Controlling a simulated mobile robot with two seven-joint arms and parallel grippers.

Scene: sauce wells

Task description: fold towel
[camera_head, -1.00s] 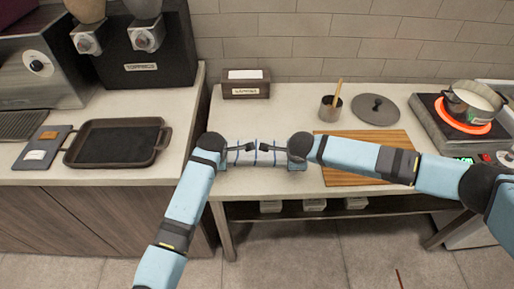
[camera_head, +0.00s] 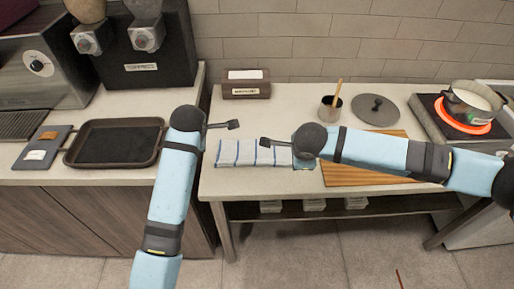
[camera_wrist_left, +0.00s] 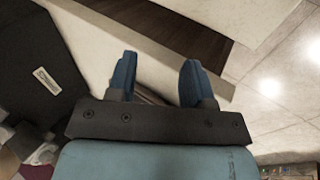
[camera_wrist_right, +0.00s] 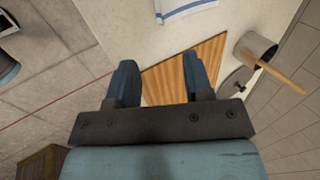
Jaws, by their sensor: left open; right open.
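A white towel with blue stripes (camera_head: 250,153) lies flat as a long, narrow strip on the middle counter in the head view. Its right end is partly hidden by my right arm. A corner of it shows at the top of the right wrist view (camera_wrist_right: 182,8). My left gripper (camera_head: 236,124) is open and empty, above and left of the towel, apart from it. My right gripper (camera_head: 264,142) is open and empty, over the towel's upper edge in the picture; its height above the cloth is unclear. Both finger pairs stand apart in the wrist views (camera_wrist_left: 158,75) (camera_wrist_right: 158,78).
A wooden board (camera_head: 350,174) lies right of the towel. Behind are a labelled box (camera_head: 246,90), a cup with a wooden utensil (camera_head: 329,110) and a dark lid (camera_head: 375,110). A pot (camera_head: 470,98) sits on a glowing burner at right. A black tray (camera_head: 112,145) lies left.

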